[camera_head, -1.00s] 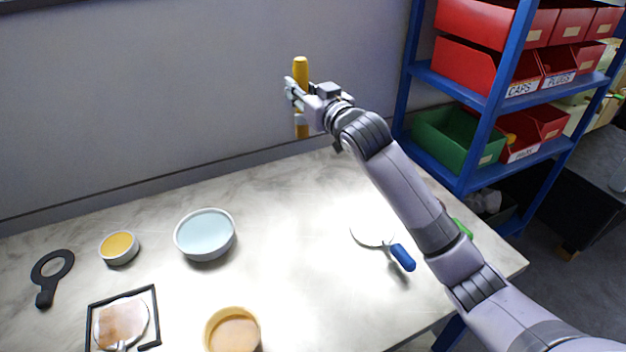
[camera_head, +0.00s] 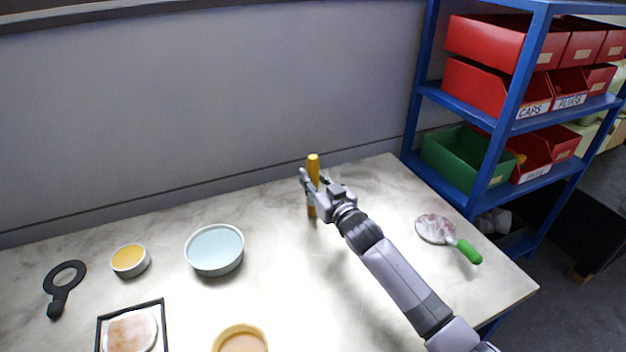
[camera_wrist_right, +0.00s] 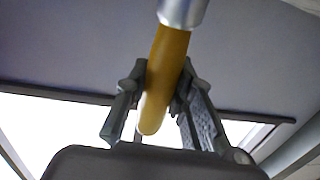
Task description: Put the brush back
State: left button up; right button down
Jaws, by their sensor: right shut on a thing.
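The brush (camera_head: 313,164) has a yellow-orange handle and stands upright in the head view, over the back of the table. My right gripper (camera_head: 312,184) is shut on its handle. In the right wrist view, the handle (camera_wrist_right: 164,58) lies between the two fingers of the gripper (camera_wrist_right: 161,80), with a silver collar at the top edge. The brush's lower end is close to the tabletop; I cannot tell whether it touches. My left gripper is not in view.
A pale blue bowl (camera_head: 215,272), a small orange-filled bowl (camera_head: 130,261), a black ring tool (camera_head: 58,296), a black square frame (camera_head: 162,315) and a tan bowl (camera_head: 240,333) are left. A green-handled round tool (camera_head: 468,251) lies right. A blue shelf (camera_head: 490,155) holds bins.

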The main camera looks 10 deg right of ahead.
jog(key=shift+f, duration=0.2)
jog(key=shift+f, duration=0.15)
jog(key=c, duration=1.4)
grip_release()
jog(key=shift+r, duration=0.3)
jog(key=b+v, duration=0.1)
jog(key=v, duration=1.1)
jog(key=shift+a, duration=0.1)
